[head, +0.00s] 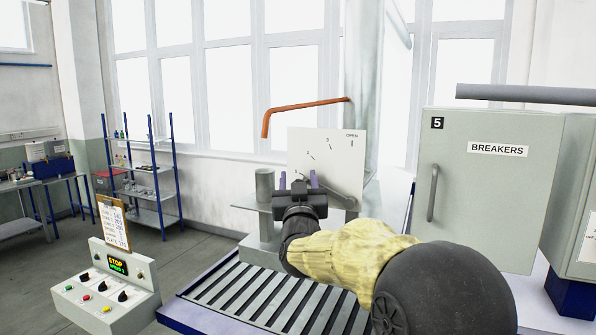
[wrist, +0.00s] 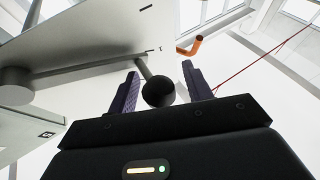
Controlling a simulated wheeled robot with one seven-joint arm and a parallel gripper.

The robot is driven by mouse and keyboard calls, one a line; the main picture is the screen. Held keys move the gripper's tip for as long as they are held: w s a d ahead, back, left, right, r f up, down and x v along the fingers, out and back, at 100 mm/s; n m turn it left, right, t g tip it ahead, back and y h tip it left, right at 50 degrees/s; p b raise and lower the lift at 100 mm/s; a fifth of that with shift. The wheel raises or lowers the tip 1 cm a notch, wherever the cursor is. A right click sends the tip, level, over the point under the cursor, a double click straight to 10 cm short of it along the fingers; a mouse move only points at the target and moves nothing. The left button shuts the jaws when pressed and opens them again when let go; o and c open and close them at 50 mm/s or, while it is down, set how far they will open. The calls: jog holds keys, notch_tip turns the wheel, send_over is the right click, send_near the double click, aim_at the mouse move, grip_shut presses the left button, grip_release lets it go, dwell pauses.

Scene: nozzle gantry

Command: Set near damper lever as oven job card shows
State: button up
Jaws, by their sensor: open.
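The damper lever is a grey rod with a black ball knob (wrist: 158,92). In the wrist view the knob sits between the two purple fingertips of my gripper (wrist: 160,84), with gaps at both sides. In the head view my gripper (head: 298,184) is open in front of the white dial plate (head: 325,145), which bears numbered marks and OPEN at top right. The grey lever (head: 343,197) slopes toward the plate's lower left; its knob end is hidden behind my gripper. A job card (head: 113,225) on a clipboard stands at left; its small print is hard to read.
A control box (head: 105,285) with a lit STOP display stands at lower left. A slatted roller bed (head: 255,295) lies below the dial. An orange bent rod (head: 305,108) is above the plate. A breaker cabinet (head: 485,190) stands close at right.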

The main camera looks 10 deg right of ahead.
jog(key=shift+w, duration=0.15)
jog(key=shift+c, duration=0.2)
grip_shut()
